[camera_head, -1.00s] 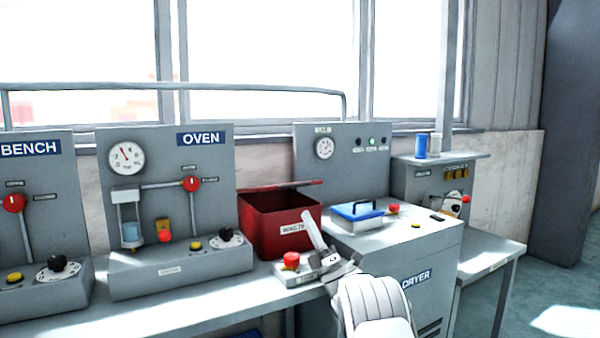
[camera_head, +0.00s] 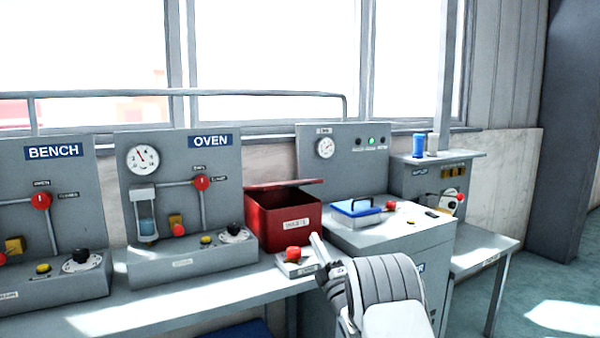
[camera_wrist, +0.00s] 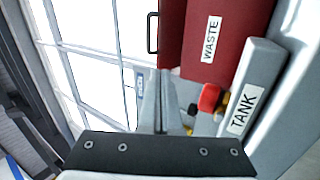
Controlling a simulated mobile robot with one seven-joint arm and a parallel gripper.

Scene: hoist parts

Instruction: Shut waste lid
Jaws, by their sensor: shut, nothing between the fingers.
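The red waste bin (camera_head: 290,226) stands on the bench between the oven panel and the dryer. Its red lid (camera_head: 284,185) is raised at a low tilt, with a dark gap showing under it. In the wrist view the bin's WASTE label face (camera_wrist: 195,62) is at the top, beside a black handle (camera_wrist: 152,32). My gripper (camera_head: 315,238) is in front of the bin's lower right corner, apart from the lid as far as I can tell. In the wrist view its fingers (camera_wrist: 158,85) are together and empty.
A grey TANK box (camera_wrist: 250,90) with a red button (camera_head: 293,253) sits in front of the bin. A blue-lidded tray (camera_head: 357,208) is on the dryer (camera_head: 385,238) at right. The oven panel (camera_head: 185,170) is close on the left.

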